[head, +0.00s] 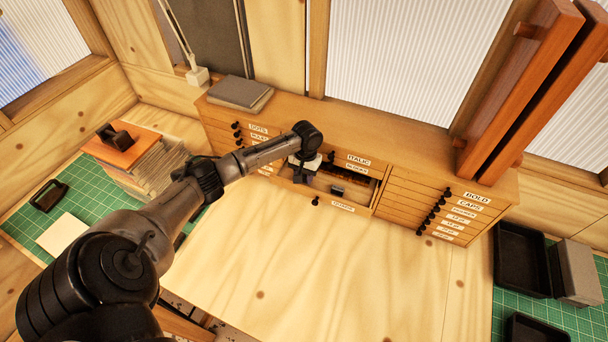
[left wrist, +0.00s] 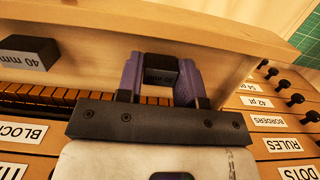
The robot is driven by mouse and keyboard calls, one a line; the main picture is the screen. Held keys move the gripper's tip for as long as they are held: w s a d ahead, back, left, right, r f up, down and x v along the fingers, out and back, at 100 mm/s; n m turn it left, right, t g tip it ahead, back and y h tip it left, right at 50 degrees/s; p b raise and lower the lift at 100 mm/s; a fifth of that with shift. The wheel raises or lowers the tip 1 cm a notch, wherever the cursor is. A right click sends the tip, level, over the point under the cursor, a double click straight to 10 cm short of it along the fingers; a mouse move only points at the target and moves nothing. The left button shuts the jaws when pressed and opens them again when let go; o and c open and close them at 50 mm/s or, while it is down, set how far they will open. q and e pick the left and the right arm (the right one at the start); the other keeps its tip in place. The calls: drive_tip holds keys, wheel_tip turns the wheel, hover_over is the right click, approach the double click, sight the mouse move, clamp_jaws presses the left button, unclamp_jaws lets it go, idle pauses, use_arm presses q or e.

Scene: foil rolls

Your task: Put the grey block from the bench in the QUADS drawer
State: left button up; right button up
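The QUADS drawer (head: 329,203) is pulled out of the long wooden cabinet in the head view; its front label is small and hard to read. My left gripper (head: 303,176) is over the left part of this open drawer. In the left wrist view the purple fingers (left wrist: 159,82) are closed on the two sides of a dark grey block (left wrist: 160,68) marked 20 mm. The drawer's pale wooden wall (left wrist: 205,25) is just beyond the block. Whether the block touches the drawer floor is hidden. My right gripper is not in view.
Another block (left wrist: 28,52), marked 40 mm, and a row of brown pieces (left wrist: 60,96) are in the drawer. Shut drawers with black knobs (head: 432,208) flank it. The bench top (head: 330,270) in front is clear. Black trays (head: 519,262) stand at the right.

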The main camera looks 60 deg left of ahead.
use_arm(q)
drive_tip(key=o, duration=0.4)
drive_tip(key=shift+r, duration=0.15)
wheel_tip(320, 180, up, 12)
drive_tip(key=w+b, duration=0.1)
drive_tip(key=b, duration=0.1)
drive_tip(key=shift+a, duration=0.45)
drive_tip(key=shift+w, duration=0.1)
